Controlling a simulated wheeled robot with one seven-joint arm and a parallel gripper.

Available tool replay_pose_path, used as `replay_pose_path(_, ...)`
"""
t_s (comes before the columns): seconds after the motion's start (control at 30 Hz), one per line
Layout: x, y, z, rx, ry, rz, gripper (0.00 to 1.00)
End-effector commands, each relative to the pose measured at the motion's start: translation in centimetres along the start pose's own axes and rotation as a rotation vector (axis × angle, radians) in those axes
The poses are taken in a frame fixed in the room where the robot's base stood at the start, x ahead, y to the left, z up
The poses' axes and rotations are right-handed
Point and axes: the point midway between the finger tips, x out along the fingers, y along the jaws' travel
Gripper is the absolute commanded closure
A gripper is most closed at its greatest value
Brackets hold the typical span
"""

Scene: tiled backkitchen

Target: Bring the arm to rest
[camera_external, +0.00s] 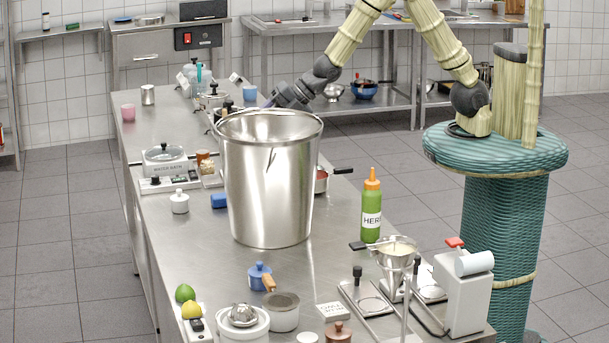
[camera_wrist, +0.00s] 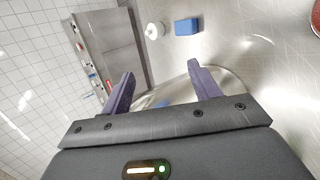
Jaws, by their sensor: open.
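My arm reaches left from its teal base over the steel table (camera_external: 185,240). My gripper (camera_external: 268,104) is at the far rim of a big steel bucket (camera_external: 268,190), which hides part of it in the external view. In the wrist view my gripper (camera_wrist: 162,68) has its two purple fingers apart, with nothing held between them. The bucket's curved rim (camera_wrist: 235,80) shows behind and beside the fingers. I cannot tell whether the fingers touch it.
A green sauce bottle (camera_external: 371,205), a funnel stand (camera_external: 397,255) and a white device (camera_external: 468,290) stand on the right. A blue block (camera_wrist: 187,26) and a small white jar (camera_wrist: 154,30) lie beyond the fingers. Grey floor is clear left of the table.

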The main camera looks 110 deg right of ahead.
Motion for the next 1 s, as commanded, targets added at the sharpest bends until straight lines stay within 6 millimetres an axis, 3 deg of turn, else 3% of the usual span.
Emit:
replay_pose_path(0.03,-1.8,0.1,-0.3,0.083,0.005,-0.027,0.38)
replay_pose_path(0.27,-8.6,-1.9,-2.3,0.517,-0.006,-0.183,0.38)
replay_pose_path(0.7,-23.6,-8.3,-6.1,1.345,-0.234,-0.508,0.38)
replay_pose_path(0.83,-26.3,-9.9,-6.7,1.489,-0.314,-0.559,0.38)
replay_pose_path(1.0,-26.9,-10.6,-6.9,1.538,-0.346,-0.575,0.38)
